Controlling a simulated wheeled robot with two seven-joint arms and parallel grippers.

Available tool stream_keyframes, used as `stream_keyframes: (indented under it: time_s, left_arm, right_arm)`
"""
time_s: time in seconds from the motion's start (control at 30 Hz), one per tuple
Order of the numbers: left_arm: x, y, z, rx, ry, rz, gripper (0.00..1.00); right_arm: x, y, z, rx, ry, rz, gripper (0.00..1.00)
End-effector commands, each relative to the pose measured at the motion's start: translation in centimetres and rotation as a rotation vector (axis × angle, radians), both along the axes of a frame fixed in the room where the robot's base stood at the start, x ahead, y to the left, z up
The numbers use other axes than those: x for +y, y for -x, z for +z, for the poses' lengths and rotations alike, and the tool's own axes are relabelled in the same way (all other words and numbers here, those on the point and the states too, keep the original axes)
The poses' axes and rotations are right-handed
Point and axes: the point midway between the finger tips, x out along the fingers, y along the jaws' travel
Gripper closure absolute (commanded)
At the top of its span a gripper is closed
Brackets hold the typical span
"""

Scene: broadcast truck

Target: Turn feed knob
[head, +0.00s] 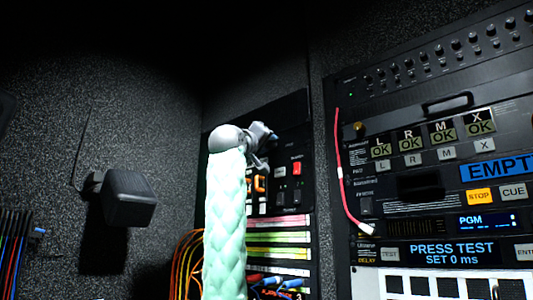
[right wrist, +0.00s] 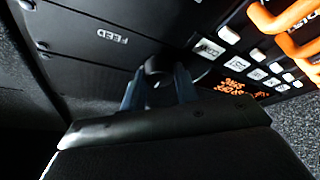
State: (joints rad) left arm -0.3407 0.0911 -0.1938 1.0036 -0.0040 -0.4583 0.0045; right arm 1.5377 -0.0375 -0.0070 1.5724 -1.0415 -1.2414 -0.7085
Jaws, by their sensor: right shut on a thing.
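The feed knob (right wrist: 158,66) is a small dark round knob on a black panel, beside the white word FEED (right wrist: 113,36) in the right wrist view. My right gripper (right wrist: 158,80) has its two blue-grey fingers on either side of the knob and is shut on it. In the head view my right gripper (head: 263,136) is at the upper part of the black panel (head: 287,125), at the end of my mint-green arm. The gripper hides the knob there. I cannot tell the knob's angle. My left gripper is not in view.
White buttons (right wrist: 230,35), an orange display (right wrist: 237,92) and orange handles or guards (right wrist: 275,20) sit close to the knob. Coloured cables (head: 187,262) hang below. A rack with displays (head: 455,253) and a red cable (head: 341,175) stands right. A dark box (head: 129,197) sticks out left.

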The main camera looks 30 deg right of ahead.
Motion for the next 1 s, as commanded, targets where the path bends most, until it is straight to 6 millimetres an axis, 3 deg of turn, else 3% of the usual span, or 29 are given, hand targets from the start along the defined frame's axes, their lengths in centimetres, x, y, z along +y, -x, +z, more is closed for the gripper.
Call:
stream_keyframes:
  time_s: [0.1,0.4,0.7,1.0]
  left_arm:
    - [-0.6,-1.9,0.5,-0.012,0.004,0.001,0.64]
    - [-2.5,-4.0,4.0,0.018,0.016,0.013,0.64]
    - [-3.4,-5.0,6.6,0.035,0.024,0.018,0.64]
    - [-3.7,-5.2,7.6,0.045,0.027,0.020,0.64]
  right_arm:
    - [0.0,0.2,-0.1,0.101,0.038,0.000,0.93]
    - [0.1,0.2,0.0,0.346,0.124,0.000,0.93]
    - [0.0,0.2,0.2,0.506,0.179,0.000,0.93]
    - [0.0,0.2,0.2,0.569,0.200,-0.001,0.93]
